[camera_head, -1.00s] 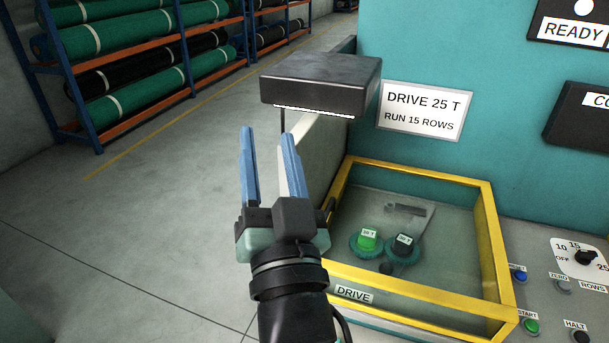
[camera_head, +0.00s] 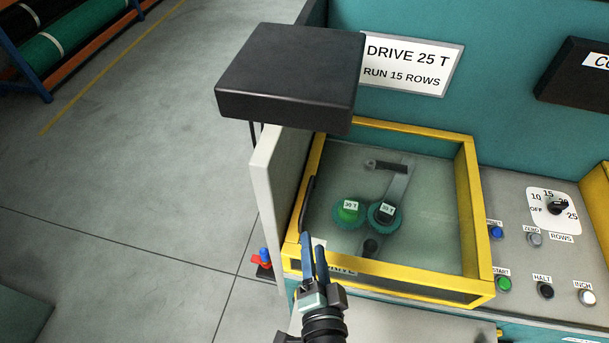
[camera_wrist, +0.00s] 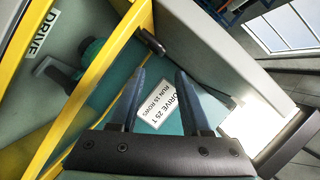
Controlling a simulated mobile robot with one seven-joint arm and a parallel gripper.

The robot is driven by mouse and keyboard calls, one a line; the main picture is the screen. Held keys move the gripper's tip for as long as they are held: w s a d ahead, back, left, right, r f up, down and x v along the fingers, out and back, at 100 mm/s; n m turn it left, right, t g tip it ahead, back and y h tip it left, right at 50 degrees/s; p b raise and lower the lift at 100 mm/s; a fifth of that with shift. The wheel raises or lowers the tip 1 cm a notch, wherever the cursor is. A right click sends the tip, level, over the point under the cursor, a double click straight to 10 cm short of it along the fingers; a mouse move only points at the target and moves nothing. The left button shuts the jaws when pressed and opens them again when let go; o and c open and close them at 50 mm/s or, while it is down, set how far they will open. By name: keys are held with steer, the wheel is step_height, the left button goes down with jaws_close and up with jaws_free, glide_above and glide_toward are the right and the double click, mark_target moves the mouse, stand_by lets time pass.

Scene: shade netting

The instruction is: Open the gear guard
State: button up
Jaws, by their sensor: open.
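The gear guard is a yellow-framed clear cover (camera_head: 467,190), closed over the drive box. A black bar handle (camera_head: 307,203) runs along its left side; it also shows in the wrist view (camera_wrist: 150,41). Under the clear panel sit a green gear (camera_head: 347,213) and a dark-centred gear (camera_head: 385,214) on a grey arm. My gripper (camera_head: 312,242) is open and empty at the guard's front left corner, by the near end of the handle. In the wrist view the open fingers (camera_wrist: 160,76) point toward the handle, apart from it.
A black box (camera_head: 290,75) juts out above and left of the guard. A pale upright panel (camera_head: 268,195) stands close along the left side. A control panel with buttons and a dial (camera_head: 557,207) lies to the right. Open floor is at the left.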

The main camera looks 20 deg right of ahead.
mark_target(307, 200)
steer(key=shift+w+d, duration=0.15)
steer(key=shift+w, duration=0.45)
steer(key=p+x, duration=0.1)
steer(key=x, duration=1)
steer(key=shift+w+d+f, duration=0.1)
steer(key=shift+w+d, duration=0.05)
steer(key=shift+w, duration=0.2)
jaws_close()
stand_by(0.5)
